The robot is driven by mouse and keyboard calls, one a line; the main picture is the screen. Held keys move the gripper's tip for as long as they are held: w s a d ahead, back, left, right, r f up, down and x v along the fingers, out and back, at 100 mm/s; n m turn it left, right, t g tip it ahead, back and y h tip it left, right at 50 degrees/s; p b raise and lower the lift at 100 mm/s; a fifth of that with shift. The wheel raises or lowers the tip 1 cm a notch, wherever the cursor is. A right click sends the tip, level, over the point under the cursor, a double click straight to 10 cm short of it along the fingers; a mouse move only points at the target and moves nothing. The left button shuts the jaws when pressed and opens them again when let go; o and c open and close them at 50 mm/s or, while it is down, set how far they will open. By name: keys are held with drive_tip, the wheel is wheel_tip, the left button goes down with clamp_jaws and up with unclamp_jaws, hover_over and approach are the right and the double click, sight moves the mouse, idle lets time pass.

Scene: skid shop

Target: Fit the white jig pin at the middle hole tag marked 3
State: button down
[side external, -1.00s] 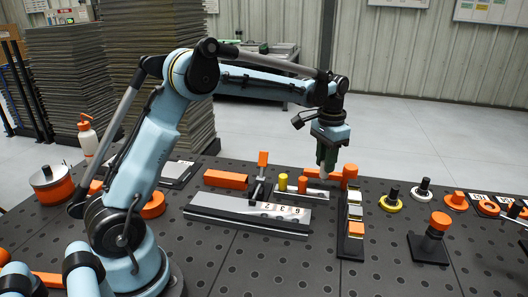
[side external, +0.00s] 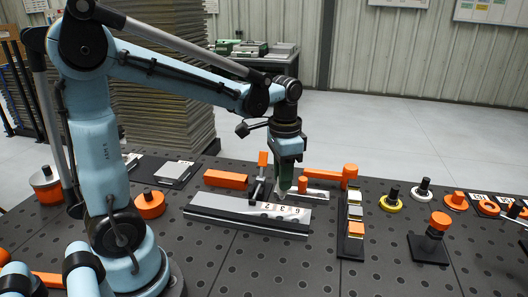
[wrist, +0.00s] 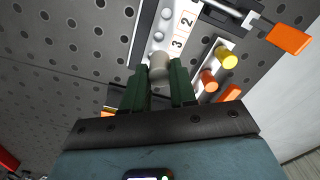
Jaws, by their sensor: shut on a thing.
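The white jig pin (wrist: 159,68) is held between the green fingers of my gripper (wrist: 158,88), which is shut on it. The grey plate (side external: 225,214) has a pale strip with hole tags. In the wrist view the tag marked 3 (wrist: 177,43) and the tag marked 2 (wrist: 187,20) show, with round holes (wrist: 158,36) beside them. The pin's end appears close to the strip near the 3 tag; I cannot tell whether it touches. In the side view my gripper (side external: 283,190) points down over the right part of the plate, hiding some of it.
A pin rack beside the plate holds a yellow pin (wrist: 228,60) and an orange pin (wrist: 208,80). An orange-handled clamp (side external: 262,160) stands at the plate's back. An orange block (side external: 226,179) and a dark rail with blocks (side external: 350,245) lie nearby.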

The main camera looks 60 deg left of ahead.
sight(281, 193)
drive_tip(key=shift+s+f, duration=0.25)
drive_tip(key=shift+f, duration=1.6)
drive_tip(key=shift+f, duration=1.9)
drive_tip(key=c, duration=0.8)
unclamp_jaws()
drive_tip(key=shift+o, duration=1.1)
drive_tip(key=shift+r, duration=0.15)
